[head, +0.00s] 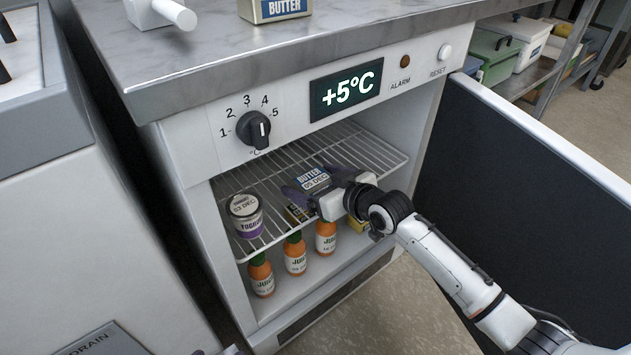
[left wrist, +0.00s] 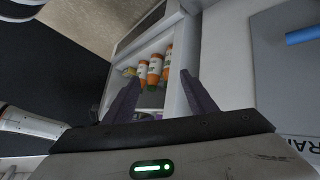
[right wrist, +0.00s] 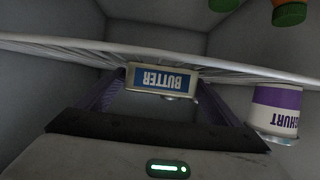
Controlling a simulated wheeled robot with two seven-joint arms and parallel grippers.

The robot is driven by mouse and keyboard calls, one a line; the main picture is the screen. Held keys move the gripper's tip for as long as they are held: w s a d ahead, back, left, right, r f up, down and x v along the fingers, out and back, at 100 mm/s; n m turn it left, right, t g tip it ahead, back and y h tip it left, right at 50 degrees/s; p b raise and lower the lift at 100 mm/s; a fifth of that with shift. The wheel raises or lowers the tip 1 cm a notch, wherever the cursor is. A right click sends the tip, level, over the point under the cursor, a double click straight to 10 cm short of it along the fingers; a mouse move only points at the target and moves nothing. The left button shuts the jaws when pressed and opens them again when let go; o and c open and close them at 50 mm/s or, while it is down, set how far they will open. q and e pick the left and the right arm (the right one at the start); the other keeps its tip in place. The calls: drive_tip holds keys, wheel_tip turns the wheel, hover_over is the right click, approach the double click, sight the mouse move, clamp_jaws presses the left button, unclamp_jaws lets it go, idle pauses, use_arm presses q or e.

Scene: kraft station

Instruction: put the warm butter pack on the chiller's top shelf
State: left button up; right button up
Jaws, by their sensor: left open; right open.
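A butter pack (head: 312,178) with a blue and white label sits on the chiller's top shelf (head: 372,146), a wire rack. My right gripper (head: 311,190) is open at this pack. In the right wrist view, which is upside down, the butter pack (right wrist: 162,80) lies between the spread fingers or just beyond their tips; contact cannot be told. A second butter pack (head: 275,9) stands on the countertop, cut off by the top edge. Which pack is warm does not show. My left gripper (left wrist: 163,90) is open and empty, low in front of the chiller.
A yoghurt tub (head: 245,215) stands on the rack, left of the butter pack. Several juice bottles (head: 295,254) stand below, with yellow packs partly hidden. The chiller door (head: 520,200) is open at right.

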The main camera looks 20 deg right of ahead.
sight(316, 181)
drive_tip(key=shift+s+r, duration=0.15)
drive_tip(key=shift+r, duration=0.1)
drive_tip(key=p+v, duration=0.3)
drive_tip(key=v, duration=0.3)
drive_tip(key=shift+s+d+r, duration=0.1)
drive_tip(key=shift+s+r, duration=0.1)
drive_tip(key=shift+s, duration=0.05)
use_arm(q)
drive_tip(key=shift+s+a+f+y+p, duration=0.25)
drive_tip(key=shift+a+y+p, duration=0.15)
drive_tip(key=shift+a, duration=0.3)
drive_tip(key=shift+s+a+f+y+p, duration=0.2)
drive_tip(key=shift+a+y+p, duration=0.1)
drive_tip(key=shift+a+p, duration=0.25)
use_arm(e)
drive_tip(key=shift+v, duration=2.55)
use_arm(q)
drive_tip(key=shift+a, duration=0.1)
use_arm(e)
drive_tip(key=shift+f, duration=0.1)
